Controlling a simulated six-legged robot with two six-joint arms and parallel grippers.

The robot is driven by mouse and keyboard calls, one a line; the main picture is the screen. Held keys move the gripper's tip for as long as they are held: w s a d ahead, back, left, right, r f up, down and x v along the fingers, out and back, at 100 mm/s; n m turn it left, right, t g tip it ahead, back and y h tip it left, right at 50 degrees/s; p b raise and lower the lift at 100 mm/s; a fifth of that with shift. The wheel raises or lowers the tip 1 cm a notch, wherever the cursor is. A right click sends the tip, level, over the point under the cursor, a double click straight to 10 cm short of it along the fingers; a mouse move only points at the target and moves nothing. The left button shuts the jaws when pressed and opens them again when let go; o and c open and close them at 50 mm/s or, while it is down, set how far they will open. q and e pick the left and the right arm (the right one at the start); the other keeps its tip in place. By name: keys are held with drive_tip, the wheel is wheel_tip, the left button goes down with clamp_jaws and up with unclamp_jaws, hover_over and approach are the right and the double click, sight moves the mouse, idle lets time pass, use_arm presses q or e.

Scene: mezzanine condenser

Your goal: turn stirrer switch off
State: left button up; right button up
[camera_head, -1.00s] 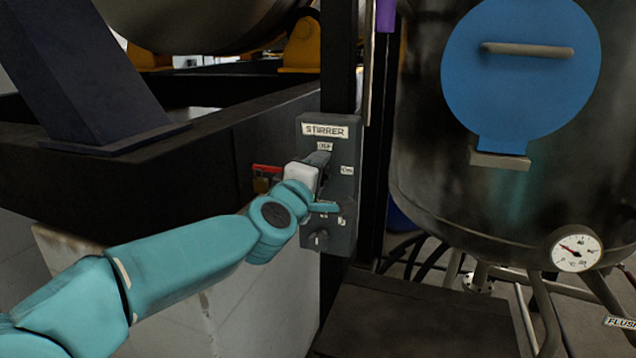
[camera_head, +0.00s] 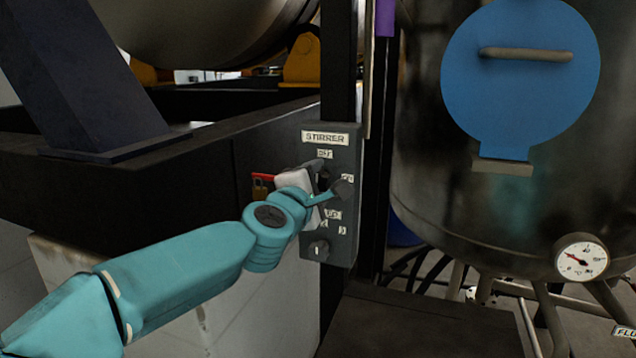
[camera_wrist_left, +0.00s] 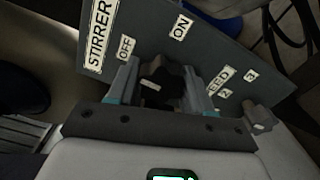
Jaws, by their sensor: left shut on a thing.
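The grey stirrer panel (camera_head: 345,225) is mounted on a dark post in the middle of the head view, with a STIRRER label at its top. The stirrer switch is a dark knob (camera_wrist_left: 160,85) between the OFF label (camera_wrist_left: 126,47) and the SPEED label in the left wrist view. My left gripper (camera_head: 332,178) is shut on this knob, with one finger on each side; it also shows in the left wrist view (camera_wrist_left: 160,92). In the head view the gripper mostly hides the knob and partly covers the ON label. My right gripper is out of view.
A smaller speed knob (camera_head: 318,250) sits low on the panel. A large steel vessel (camera_head: 440,180) with a blue round cover (camera_head: 520,100) and a gauge (camera_head: 580,258) stands at right.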

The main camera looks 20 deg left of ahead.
use_arm(q)
drive_tip(key=shift+a, duration=0.15)
drive_tip(key=o, duration=1)
drive_tip(key=s, duration=1.6)
drive_tip(key=shift+s+a, duration=0.2)
drive_tip(key=shift+a, duration=0.05)
